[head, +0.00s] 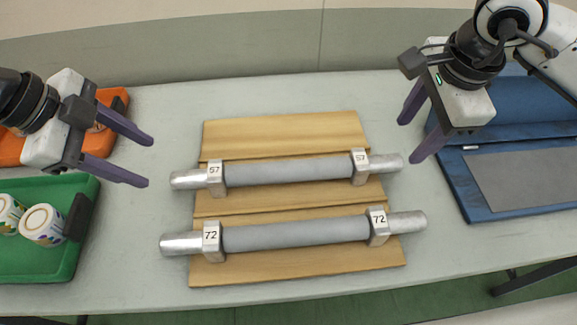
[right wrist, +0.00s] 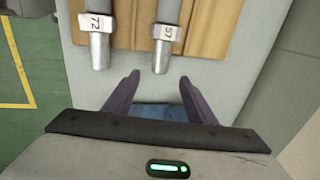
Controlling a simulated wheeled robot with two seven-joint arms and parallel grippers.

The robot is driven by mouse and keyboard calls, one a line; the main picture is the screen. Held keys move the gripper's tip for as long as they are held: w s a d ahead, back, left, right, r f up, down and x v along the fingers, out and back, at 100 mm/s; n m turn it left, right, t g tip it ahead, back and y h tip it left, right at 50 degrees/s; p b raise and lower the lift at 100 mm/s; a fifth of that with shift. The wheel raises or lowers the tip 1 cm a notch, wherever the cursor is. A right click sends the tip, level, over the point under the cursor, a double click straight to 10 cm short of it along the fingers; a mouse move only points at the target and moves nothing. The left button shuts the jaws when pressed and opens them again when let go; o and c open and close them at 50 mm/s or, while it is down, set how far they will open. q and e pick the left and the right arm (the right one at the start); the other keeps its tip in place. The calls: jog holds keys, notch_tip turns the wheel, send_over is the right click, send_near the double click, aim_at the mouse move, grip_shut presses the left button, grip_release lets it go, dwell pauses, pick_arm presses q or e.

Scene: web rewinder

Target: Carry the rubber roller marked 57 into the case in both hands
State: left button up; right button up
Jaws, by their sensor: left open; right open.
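The grey rubber roller marked 57 (head: 289,171) lies across the upper part of a wooden rack, with bare metal ends and a 57 tag at each end. Its right end (right wrist: 162,55) also shows in the right wrist view, ahead of the fingers. My left gripper (head: 150,162) is open and empty, just left of the roller's left end. My right gripper (head: 407,142) is open and empty, just above and right of its right end. The blue case (head: 530,101) stands open at the right, with a grey pad inside; my right arm hides part of it.
A similar roller marked 72 (head: 295,235) lies parallel below on the wooden rack (head: 285,130). A green tray (head: 70,268) with patterned cylinders and an orange tray (head: 118,97) are at the left. The table (head: 380,92) is clear behind the rack.

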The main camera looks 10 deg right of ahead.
aim_at(178, 175)
pick_arm(q)
jog(key=x, duration=1)
jog(key=shift+f, duration=0.1)
pick_arm(e)
jog(key=f, duration=0.3)
jog(key=w+f, duration=0.1)
jog(key=f, duration=0.2)
jog(key=w+f, duration=0.1)
jog(key=f, duration=0.3)
pick_arm(q)
grip_shut()
pick_arm(e)
grip_shut()
pick_arm(q)
jog(key=shift+w, duration=0.1)
pick_arm(e)
jog(key=shift+w+r, duration=0.15)
